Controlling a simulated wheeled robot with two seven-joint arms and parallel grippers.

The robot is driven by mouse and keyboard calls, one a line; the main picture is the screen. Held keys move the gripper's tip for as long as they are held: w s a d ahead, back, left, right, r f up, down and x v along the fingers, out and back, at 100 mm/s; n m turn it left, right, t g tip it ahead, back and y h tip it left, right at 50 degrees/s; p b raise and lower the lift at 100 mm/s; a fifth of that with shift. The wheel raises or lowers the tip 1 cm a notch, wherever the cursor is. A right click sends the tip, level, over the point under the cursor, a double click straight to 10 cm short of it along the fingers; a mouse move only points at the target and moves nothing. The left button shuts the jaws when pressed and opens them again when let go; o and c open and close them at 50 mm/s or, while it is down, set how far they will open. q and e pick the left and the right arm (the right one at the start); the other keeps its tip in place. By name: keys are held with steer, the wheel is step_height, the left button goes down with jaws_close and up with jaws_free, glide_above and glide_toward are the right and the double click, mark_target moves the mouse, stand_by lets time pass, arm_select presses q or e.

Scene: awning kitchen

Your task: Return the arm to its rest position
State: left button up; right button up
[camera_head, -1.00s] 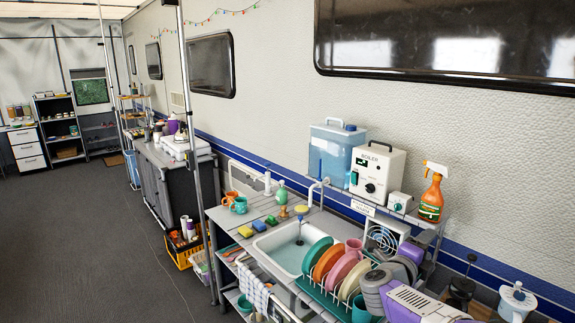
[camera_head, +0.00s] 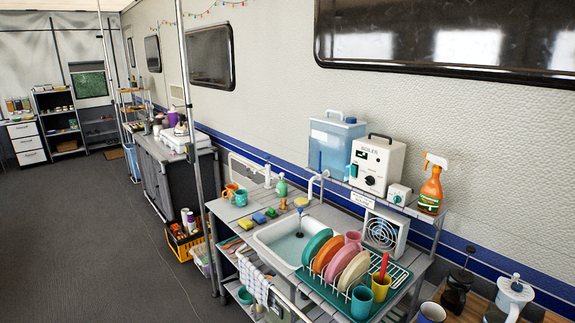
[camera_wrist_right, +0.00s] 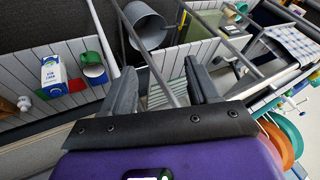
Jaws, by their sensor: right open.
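My right gripper (camera_wrist_right: 162,86) shows in the right wrist view. Its two grey fingers stand apart with nothing between them, beside the sink stand and its lower shelves. Its purple body fills the bottom of that view. Neither of my arms shows in the head view, and my left gripper is out of sight.
The sink (camera_head: 285,240) and dish rack (camera_head: 335,297) with plates and cups stand at centre right in the head view. A spray bottle (camera_head: 431,185) and boiler (camera_head: 377,166) are on the shelf behind. A milk carton (camera_wrist_right: 53,75) and metal bucket (camera_wrist_right: 150,25) show in the wrist view. Floor at left is clear.

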steer(key=s+a+f+n+g+y, duration=0.2)
steer(key=s+a+f+g, duration=0.1)
steer(key=s, duration=0.7)
steer(key=s+a+f+n+g+y, duration=0.1)
steer(key=s+a+f+n+g, duration=0.15)
steer(key=s, duration=0.65)
step_height(320, 180, down, 7)
steer(key=b, duration=0.7)
steer(key=shift+w+a+f, duration=0.15)
steer(key=shift+a+f, duration=0.05)
steer(key=shift+a, duration=0.15)
